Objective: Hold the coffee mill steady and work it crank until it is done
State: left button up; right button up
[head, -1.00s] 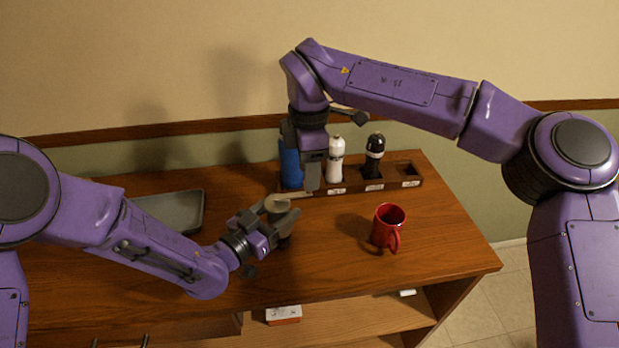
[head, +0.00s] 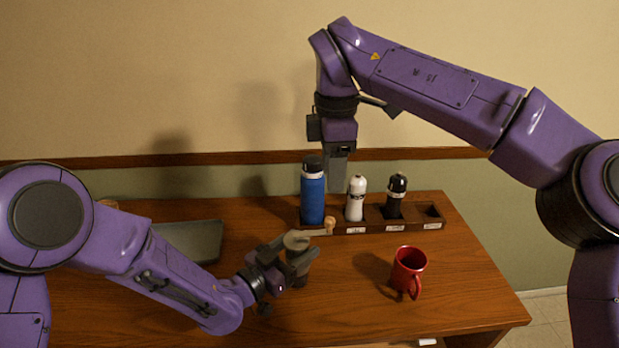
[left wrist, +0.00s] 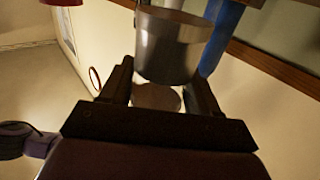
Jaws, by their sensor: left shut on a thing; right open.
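The coffee mill (head: 300,262) is a grey cylinder that appears upright on the wooden counter. Its crank arm points right and ends in a small wooden knob (head: 330,224). My left gripper (head: 288,256) is shut on the mill's body from the left. In the left wrist view the metallic mill body (left wrist: 172,45) sits between the two fingers. My right gripper (head: 337,172) is open and empty. It hangs pointing down, above and apart from the knob, in front of the wall and over the bottles. Its finger gap is hard to see.
A wooden rack (head: 360,228) behind the mill holds a blue bottle (head: 312,195), a white shaker (head: 355,200) and a black shaker (head: 396,198). A red mug (head: 408,270) stands to the right. A dark tray (head: 190,240) lies behind my left arm. The counter's front right is clear.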

dwell(0.4)
pick_arm(q)
jog(key=o, duration=1.4)
jog(key=v, duration=1.2)
